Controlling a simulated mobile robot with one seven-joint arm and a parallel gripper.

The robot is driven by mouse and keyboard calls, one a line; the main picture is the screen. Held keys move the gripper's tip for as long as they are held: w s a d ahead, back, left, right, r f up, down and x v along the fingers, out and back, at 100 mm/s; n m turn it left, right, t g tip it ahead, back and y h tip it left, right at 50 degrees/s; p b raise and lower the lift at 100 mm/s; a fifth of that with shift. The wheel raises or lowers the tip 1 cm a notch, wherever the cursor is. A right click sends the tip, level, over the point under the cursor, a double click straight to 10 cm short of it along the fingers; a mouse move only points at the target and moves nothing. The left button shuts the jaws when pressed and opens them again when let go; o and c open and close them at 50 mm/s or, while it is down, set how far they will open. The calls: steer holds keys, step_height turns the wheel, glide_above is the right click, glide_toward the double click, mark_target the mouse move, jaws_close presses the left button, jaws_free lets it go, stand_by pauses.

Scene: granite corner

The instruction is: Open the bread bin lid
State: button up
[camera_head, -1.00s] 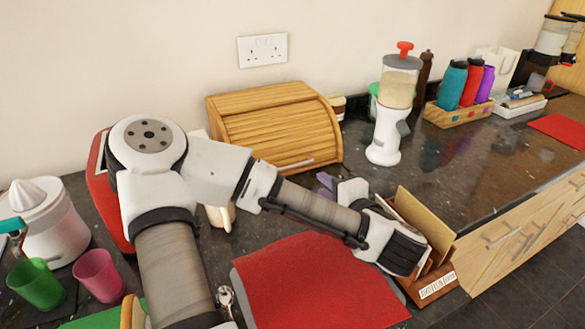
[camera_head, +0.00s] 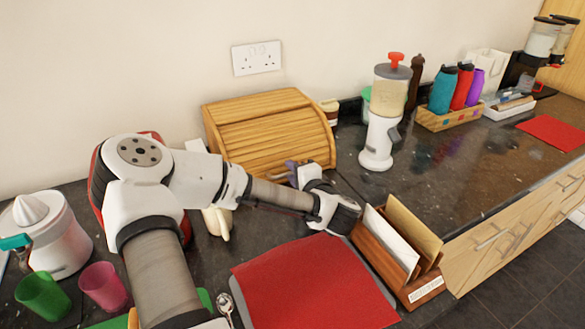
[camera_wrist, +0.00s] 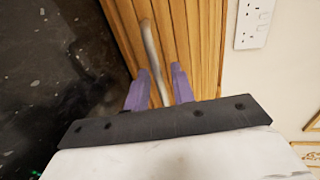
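The wooden roll-top bread bin (camera_head: 268,133) stands against the wall, its slatted lid closed. In the wrist view the slatted front (camera_wrist: 189,30) fills the upper middle, with the pale bar handle (camera_wrist: 151,48) running across it. My gripper (camera_head: 292,172) is at the lower front of the bin, its purple fingers pointing at it. In the wrist view my gripper (camera_wrist: 158,90) is open, one finger on each side of the handle, with a gap visible around it. I cannot tell whether either finger touches the bin. In the head view the handle is mostly hidden by my gripper.
A letter rack (camera_head: 408,250) with envelopes stands close to my wrist on the right. A red mat (camera_head: 310,285) lies in front. A cereal dispenser (camera_head: 383,120) stands right of the bin. A cream jug (camera_head: 219,221) is beneath my forearm. Cups and a juicer are left.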

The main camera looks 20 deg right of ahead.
steer(key=shift+w+f, duration=0.1)
steer(key=shift+w, duration=0.25)
steer(key=shift+c, duration=0.5)
jaws_close()
steer(key=shift+a, duration=0.15)
